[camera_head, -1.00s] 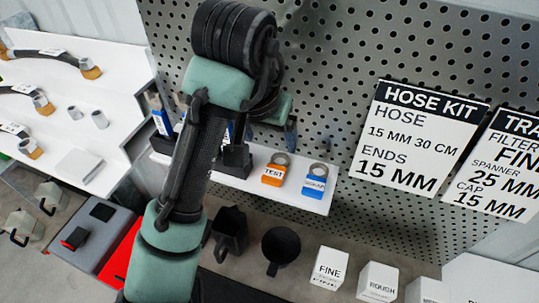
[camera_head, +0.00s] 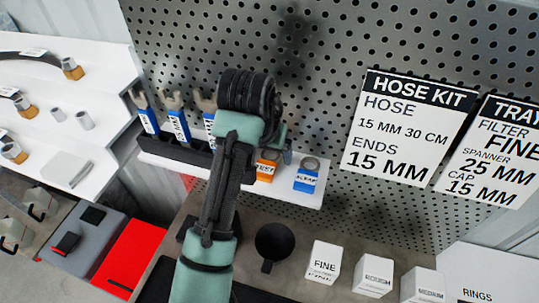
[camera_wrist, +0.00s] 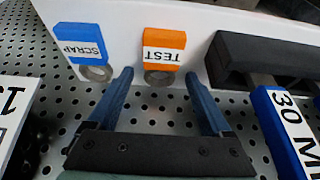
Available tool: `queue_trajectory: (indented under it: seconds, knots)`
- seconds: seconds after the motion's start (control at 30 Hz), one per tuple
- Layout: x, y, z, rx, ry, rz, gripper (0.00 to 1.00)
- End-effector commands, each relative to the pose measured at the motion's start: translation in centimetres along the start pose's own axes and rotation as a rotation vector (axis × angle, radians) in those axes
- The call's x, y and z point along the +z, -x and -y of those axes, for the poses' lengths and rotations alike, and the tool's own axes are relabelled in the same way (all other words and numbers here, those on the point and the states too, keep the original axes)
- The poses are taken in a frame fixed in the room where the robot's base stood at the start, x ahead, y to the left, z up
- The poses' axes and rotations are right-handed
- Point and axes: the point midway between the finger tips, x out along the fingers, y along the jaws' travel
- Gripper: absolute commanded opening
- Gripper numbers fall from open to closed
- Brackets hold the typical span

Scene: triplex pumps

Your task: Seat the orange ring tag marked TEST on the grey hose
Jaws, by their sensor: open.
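In the head view the TEST tag (camera_head: 265,171) is partly hidden behind my arm. My gripper (camera_wrist: 158,76) is open and empty. Its two blue fingers stand to either side of the TEST tag's ring, with gaps on both sides. Hoses with orange-brown ends lie on the white tiered rack at the left, one dark hose (camera_head: 28,57) at the top; I cannot tell which is the grey hose.
A blue tag marked SCRAP (camera_wrist: 80,42) sits close beside the TEST tag. Wrenches with blue handles (camera_head: 178,125) stand in a black holder (camera_head: 165,150). The pegboard (camera_head: 320,60) rises behind. White boxes (camera_head: 323,262) and a black cup (camera_head: 274,243) stand below.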

Motion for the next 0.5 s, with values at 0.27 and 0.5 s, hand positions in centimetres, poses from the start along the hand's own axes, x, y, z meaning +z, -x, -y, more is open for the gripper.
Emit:
queue_trajectory:
  seconds: [0.27,0.5]
  knots:
    - [0.01,0.02,0.00,0.000,0.000,0.000,0.50]
    - [0.00,0.05,-0.01,0.001,0.000,0.000,0.06]
